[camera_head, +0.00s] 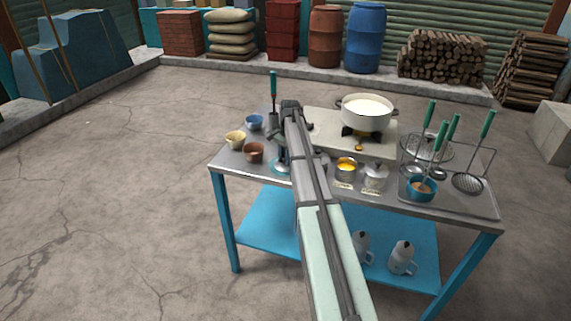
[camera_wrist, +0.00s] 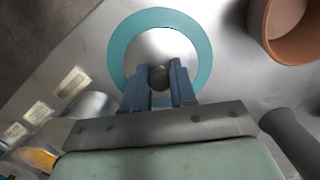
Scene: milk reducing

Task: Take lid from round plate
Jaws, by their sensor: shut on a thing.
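The silver lid (camera_wrist: 150,50) shows in the wrist view with a dark round knob (camera_wrist: 158,77). It lies over the middle of the round plate (camera_wrist: 202,42), whose teal rim shows around it. I cannot tell whether the lid touches the plate. My gripper (camera_wrist: 159,82) is above the lid, its two blue-grey fingers shut on the knob. In the head view the plate's teal edge (camera_head: 278,170) shows on the left half of the table, and my arm hides most of the lid and gripper.
A brown bowl (camera_head: 254,152) stands close by the plate, with a cream bowl (camera_head: 235,140) and a blue bowl (camera_head: 254,122) behind. A white pot of milk (camera_head: 367,107) sits on the stove. Jars and a utensil rack (camera_head: 484,202) fill the right side of the metal table (camera_head: 232,161).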

